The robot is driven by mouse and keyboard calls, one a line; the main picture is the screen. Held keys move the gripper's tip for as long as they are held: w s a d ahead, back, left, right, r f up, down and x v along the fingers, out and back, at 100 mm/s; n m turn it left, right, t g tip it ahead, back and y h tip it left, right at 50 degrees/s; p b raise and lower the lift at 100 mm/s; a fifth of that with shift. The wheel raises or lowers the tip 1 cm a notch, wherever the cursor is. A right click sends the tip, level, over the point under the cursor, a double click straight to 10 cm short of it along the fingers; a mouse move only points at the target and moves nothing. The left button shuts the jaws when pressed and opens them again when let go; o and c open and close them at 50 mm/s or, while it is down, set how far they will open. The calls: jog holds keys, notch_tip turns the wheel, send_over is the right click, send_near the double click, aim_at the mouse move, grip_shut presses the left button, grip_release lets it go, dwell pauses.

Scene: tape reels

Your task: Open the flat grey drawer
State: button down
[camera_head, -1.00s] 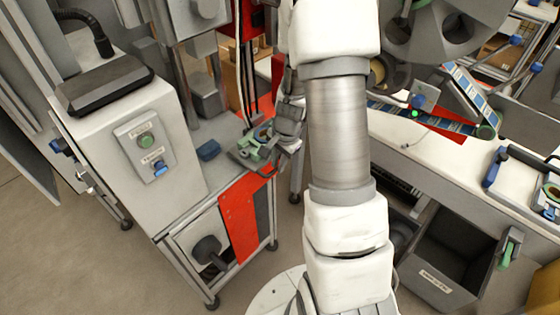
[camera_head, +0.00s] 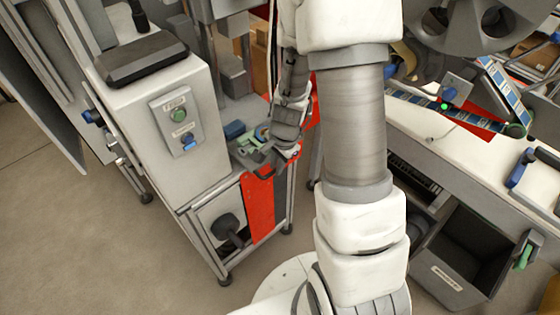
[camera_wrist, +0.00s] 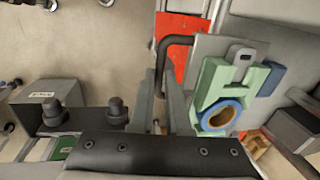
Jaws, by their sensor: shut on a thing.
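The flat grey drawer (camera_wrist: 208,50) shows in the wrist view as a thin grey plate with a dark bent handle (camera_wrist: 178,40). A green holder (camera_wrist: 222,90) with a blue ring (camera_wrist: 220,115) lies on it. In the head view the drawer (camera_head: 245,158) is at the front edge of the machine's table and is partly hidden by my gripper (camera_head: 277,155). My gripper is shut on the drawer handle, with its fingers (camera_wrist: 162,82) on either side of the bar in the wrist view. The plate lies above the red panel.
A white control box (camera_head: 160,110) with green and blue buttons stands left of the drawer. A red panel (camera_head: 260,205) hangs below it. A white bench (camera_head: 440,125) with an open dark bin (camera_head: 465,250) is at the right. Bare floor (camera_head: 90,240) lies front left.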

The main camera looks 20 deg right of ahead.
jog(key=c, duration=0.9)
grip_release()
jog(key=s+r+p, duration=0.1)
jog(key=r+p, duration=0.1)
jog(key=r, duration=0.3)
jog(key=s+r+p, duration=0.1)
jog(key=r+p, duration=0.1)
jog(key=r, duration=0.4)
jog(key=s+d+r+p, duration=0.1)
jog(key=r+p, duration=0.1)
jog(key=r, duration=0.4)
jog(key=shift+r, duration=0.1)
jog(key=s+a+r+n+t, duration=0.1)
jog(key=s+r+n, duration=0.3)
jog(key=r, duration=0.2)
jog(key=s+a+r+n+t, duration=0.1)
jog(key=s+a+r+n, duration=0.1)
jog(key=s+r+n, duration=0.2)
jog(key=s+a+r+n+t+p, duration=0.1)
jog(key=s+r+n, duration=0.3)
jog(key=r, duration=0.4)
jog(key=shift+s+a+r+n+t+h, duration=0.15)
jog(key=shift+a+n+t+h, duration=0.25)
jog(key=shift+a+n, duration=0.45)
